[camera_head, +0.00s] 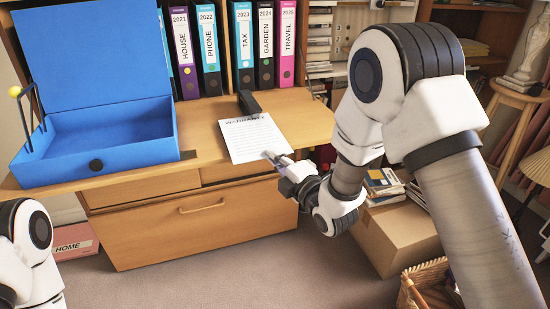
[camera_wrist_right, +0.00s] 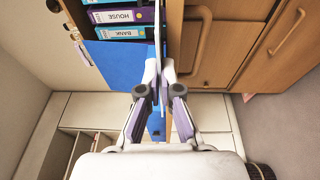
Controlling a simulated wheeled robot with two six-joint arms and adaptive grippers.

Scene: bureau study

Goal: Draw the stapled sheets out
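The stapled sheets (camera_head: 254,138), headed "WARRANTY", lie flat on the bureau top, with their far edge at a black stapler (camera_head: 249,103). Whether that edge is inside the stapler's jaws is hard to tell. My right gripper (camera_head: 272,157) is at the sheets' near right corner, over the bureau's front edge. In the right wrist view the fingers of the right gripper (camera_wrist_right: 160,72) are closed together on the sheets (camera_wrist_right: 157,25), which show edge-on as a thin pale strip. My left arm shows at the lower left, but its gripper is out of view.
An open blue box (camera_head: 110,145) stands on the bureau top (camera_head: 200,112) at left. Several labelled binders (camera_head: 208,50) stand behind. A cardboard box (camera_head: 395,235) and a wicker basket (camera_head: 428,278) are on the floor at right. The floor before the bureau is clear.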

